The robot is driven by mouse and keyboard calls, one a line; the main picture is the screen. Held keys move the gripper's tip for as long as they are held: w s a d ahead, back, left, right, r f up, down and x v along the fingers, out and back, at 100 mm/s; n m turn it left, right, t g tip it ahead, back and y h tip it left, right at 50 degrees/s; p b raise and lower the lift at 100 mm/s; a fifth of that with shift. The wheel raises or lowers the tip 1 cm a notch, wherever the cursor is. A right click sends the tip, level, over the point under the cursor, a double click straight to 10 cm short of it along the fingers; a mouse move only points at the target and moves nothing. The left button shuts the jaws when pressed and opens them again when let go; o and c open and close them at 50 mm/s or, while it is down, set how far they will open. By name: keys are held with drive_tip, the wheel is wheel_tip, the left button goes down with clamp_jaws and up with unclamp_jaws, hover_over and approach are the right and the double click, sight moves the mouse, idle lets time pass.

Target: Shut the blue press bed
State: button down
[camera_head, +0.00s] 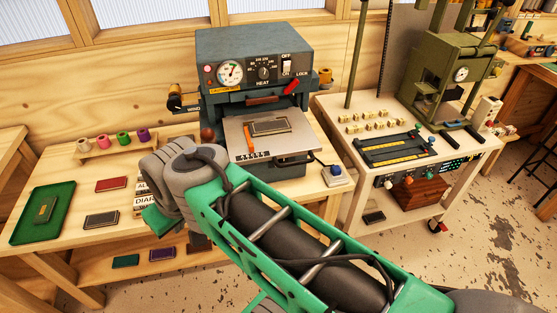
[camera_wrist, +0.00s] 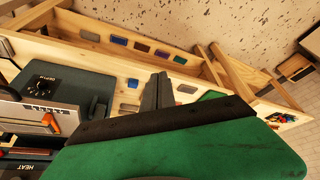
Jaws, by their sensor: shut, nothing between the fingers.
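The blue-grey press (camera_head: 255,62) stands at the back of the bench, with a gauge and a heat knob on its front. Its bed (camera_head: 238,142) is a light metal plate that sticks out forward below the head, with an orange handle-like strip on it. A dark framed plate (camera_head: 270,127) lies on the bed. In the wrist view the bed (camera_wrist: 22,117) shows at the left edge. In the head view my own arm hides most of the gripper.
A green tray (camera_head: 25,232) and small dark and red books lie on the bench at left. Several foil rolls (camera_head: 123,138) stand on a rack behind. A white cart (camera_head: 400,190) with a green press is at right. My arm crosses in front of the bench.

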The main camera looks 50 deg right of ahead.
drive_tip(key=w+d+f+n+b, duration=0.1)
drive_tip(key=w+d+n+b, duration=0.15)
drive_tip(key=d, duration=0.25)
drive_tip(key=n+t+b, duration=0.3)
drive_tip(key=n+b, duration=0.2)
drive_tip(key=n, duration=0.2)
approach(253, 162)
drive_tip(key=a+f, duration=0.4)
drive_tip(key=f, duration=0.1)
drive_tip(key=shift+w+d+f+p, duration=0.1)
drive_tip(key=shift+w+d+p, duration=0.2)
drive_tip(key=shift+w, duration=0.4)
drive_tip(key=shift+w+d+f+p, duration=0.15)
drive_tip(key=shift+w+d, duration=0.25)
drive_tip(key=shift+w, duration=0.3)
drive_tip(key=shift+w+d+f+p, duration=0.1)
drive_tip(key=shift+w+d+p, duration=0.2)
drive_tip(key=shift+w, duration=0.45)
